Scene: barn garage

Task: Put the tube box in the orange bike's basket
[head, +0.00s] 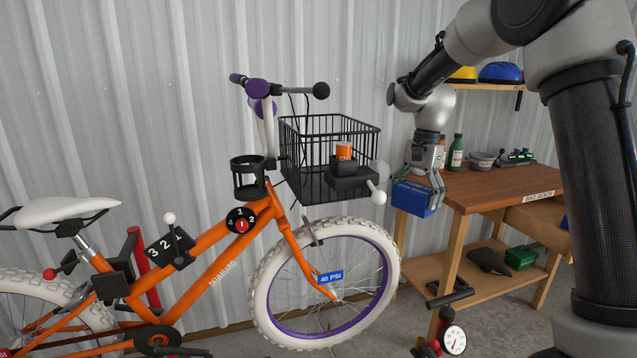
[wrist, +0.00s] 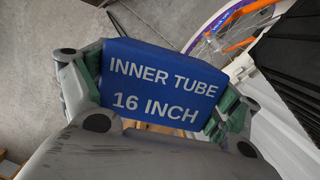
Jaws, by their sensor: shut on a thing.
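The tube box is a blue box marked "INNER TUBE 16 INCH". In the wrist view the tube box (wrist: 165,85) sits between the two fingers of my gripper (wrist: 160,100), which is shut on it. In the head view my gripper (head: 428,187) holds the tube box (head: 411,199) in the air, right of the basket and in front of the bench's left end. The basket (head: 300,140) is black wire, open at the top, on the front of the orange bike (head: 225,240). The box is a little lower than the basket's rim and apart from it.
A black mount with an orange part (head: 343,151) and a white-knobbed lever (head: 378,196) sits at the basket's front. The wooden bench (head: 500,185) bears a green bottle (head: 457,152) and other items. A pump with a gauge (head: 453,339) stands on the floor below.

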